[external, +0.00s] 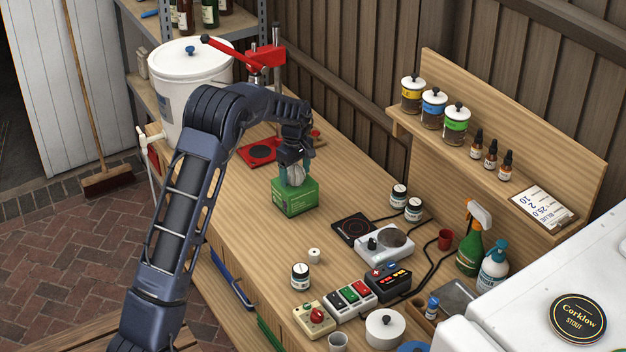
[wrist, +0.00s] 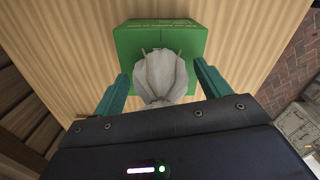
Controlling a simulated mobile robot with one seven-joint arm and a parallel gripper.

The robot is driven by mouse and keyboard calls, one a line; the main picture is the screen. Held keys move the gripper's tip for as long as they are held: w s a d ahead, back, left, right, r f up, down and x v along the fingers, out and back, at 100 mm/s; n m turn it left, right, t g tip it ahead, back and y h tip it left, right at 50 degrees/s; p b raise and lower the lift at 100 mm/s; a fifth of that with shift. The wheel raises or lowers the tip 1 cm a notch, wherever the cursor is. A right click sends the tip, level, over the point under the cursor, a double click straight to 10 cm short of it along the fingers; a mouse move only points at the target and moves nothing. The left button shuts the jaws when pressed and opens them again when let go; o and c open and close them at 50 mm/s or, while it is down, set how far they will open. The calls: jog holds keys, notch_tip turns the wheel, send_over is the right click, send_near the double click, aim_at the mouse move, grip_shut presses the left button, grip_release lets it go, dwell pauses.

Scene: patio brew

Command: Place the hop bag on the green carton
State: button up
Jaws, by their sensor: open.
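The green carton (external: 295,200) stands on the wooden bench, and it also shows in the wrist view (wrist: 133,45). The hop bag, a pale cloth bag (external: 296,174), rests on top of the carton; in the wrist view the bag (wrist: 161,73) lies over the carton's near part, with its tied strings visible. My gripper (wrist: 161,82) is open, with a teal finger on each side of the bag and visible gaps between fingers and bag. In the external view my gripper (external: 295,170) is right over the carton, and its fingers partly hide the bag.
A red capper (external: 266,60) and a white bucket (external: 190,85) stand behind. Bench left of the carton is clear.

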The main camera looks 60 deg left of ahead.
notch_tip(320, 180, up, 12)
jog(key=shift+r, duration=0.1)
jog(key=shift+d+r, duration=0.15)
jog(key=shift+r, duration=0.05)
jog(key=s+d+r+m+t, duration=0.1)
jog(key=s+d+r+m, duration=0.3)
jog(key=d, duration=0.6)
jog(key=s+d+r+m+t, duration=0.1)
jog(key=s+d+r+m, duration=0.2)
jog(key=s+d+r, duration=0.5)
jog(key=s+d+r+m, duration=0.3)
jog(key=d+r, duration=0.1)
jog(key=d, duration=0.7)
jog(key=s+d+f+m+t, duration=0.1)
jog(key=s+d+m, duration=0.4)
jog(key=s, duration=0.8)
jog(key=s+d+f+m+t, duration=0.1)
jog(key=s+d+f+m, duration=0.3)
jog(key=s+d, duration=0.8)
jog(key=shift+s+d+m+t, duration=0.2)
jog(key=shift+s+m+t, duration=0.1)
jog(key=shift+s+m, duration=0.65)
jog(key=shift+w+f, duration=0.1)
